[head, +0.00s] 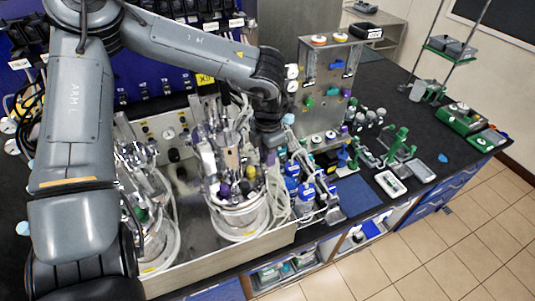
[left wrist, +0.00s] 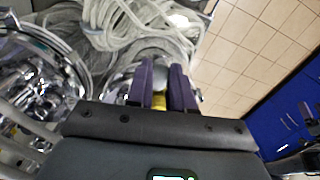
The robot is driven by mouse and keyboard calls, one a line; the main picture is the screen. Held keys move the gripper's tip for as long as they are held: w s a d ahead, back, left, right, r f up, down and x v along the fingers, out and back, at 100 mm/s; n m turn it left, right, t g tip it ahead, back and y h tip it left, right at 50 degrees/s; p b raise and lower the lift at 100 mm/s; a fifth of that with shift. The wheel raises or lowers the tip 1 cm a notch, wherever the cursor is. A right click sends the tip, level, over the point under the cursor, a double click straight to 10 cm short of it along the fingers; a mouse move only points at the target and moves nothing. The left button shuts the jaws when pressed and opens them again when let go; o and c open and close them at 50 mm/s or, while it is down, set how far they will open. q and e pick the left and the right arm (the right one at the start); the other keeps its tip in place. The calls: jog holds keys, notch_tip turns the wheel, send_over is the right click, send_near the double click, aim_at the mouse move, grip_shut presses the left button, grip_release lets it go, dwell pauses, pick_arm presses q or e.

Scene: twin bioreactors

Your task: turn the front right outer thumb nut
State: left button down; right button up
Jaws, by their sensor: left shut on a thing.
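Two glass bioreactors with crowded metal tops stand in a steel tray, the right one (head: 238,218) and the left one (head: 158,245). My left gripper (head: 268,154) points down at the right reactor's back right side, beside pale hoses; its fingertips are hard to make out there. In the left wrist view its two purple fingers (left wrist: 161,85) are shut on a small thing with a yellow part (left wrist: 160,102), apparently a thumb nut. The fingers hide most of it. A shiny reactor top (left wrist: 40,85) shows at the left. My right gripper is not in view.
Coiled pale hoses (left wrist: 125,25) lie close by the fingers. A steel panel box (head: 325,85) and blue-labelled bottles (head: 306,192) stand right of the reactor. The steel tray's front wall (head: 225,268) runs near the bench edge. Tiled floor lies beyond.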

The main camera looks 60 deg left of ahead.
pick_arm(q)
jog(key=c, duration=1)
grip_release()
notch_tip(320, 180, up, 11)
jog(key=shift+b, duration=0.45)
